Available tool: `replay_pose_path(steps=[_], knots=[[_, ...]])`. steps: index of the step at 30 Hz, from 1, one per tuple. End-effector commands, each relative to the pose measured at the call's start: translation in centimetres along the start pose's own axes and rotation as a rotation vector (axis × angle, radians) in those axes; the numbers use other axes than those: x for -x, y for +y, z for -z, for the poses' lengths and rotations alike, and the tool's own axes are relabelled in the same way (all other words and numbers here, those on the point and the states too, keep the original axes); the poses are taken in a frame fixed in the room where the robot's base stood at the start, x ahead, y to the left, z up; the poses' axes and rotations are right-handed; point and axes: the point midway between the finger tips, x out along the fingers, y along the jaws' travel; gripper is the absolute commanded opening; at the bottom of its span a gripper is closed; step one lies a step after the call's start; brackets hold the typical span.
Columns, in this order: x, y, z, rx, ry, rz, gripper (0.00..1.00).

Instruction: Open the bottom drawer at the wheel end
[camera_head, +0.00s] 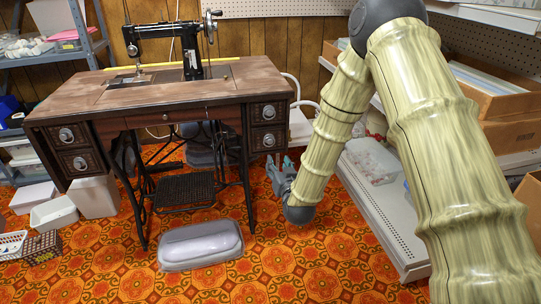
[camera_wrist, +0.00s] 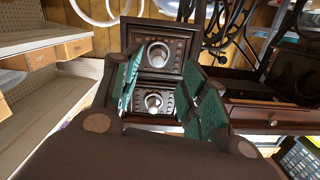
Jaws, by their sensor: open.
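The sewing table (camera_head: 190,97) has two stacked drawers at its right end, below the machine's handwheel (camera_head: 211,20). The bottom drawer (camera_head: 257,139) has a round metal knob and looks shut, like the upper drawer (camera_head: 256,112). My gripper (camera_head: 284,170) is low, just below and right of the bottom drawer, apart from it. In the wrist view, which looks upside down, my open gripper (camera_wrist: 168,88) has green pads with nothing between them. Beyond it, the bottom drawer's knob (camera_wrist: 158,54) shows above the upper drawer's knob (camera_wrist: 153,101). Parts of the drawer fronts are hidden behind the fingers.
A low shelf unit (camera_head: 385,215) stands right of my gripper, with clear boxes on it. An iron treadle (camera_head: 186,190) is under the table. A grey case (camera_head: 200,245) lies on the patterned carpet. Open floor (camera_head: 300,265) lies in front of the drawers.

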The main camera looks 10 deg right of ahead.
Motion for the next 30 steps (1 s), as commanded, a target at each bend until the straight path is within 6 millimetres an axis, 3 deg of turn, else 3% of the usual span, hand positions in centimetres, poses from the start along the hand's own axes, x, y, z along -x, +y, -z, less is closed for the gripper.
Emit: replay_pose_path(steps=[13,30], knots=[[-2.9,-0.2,1.5,-0.008,0.090,0.008,0.43],[-11.1,-0.3,2.1,-0.008,0.087,0.008,0.43]])
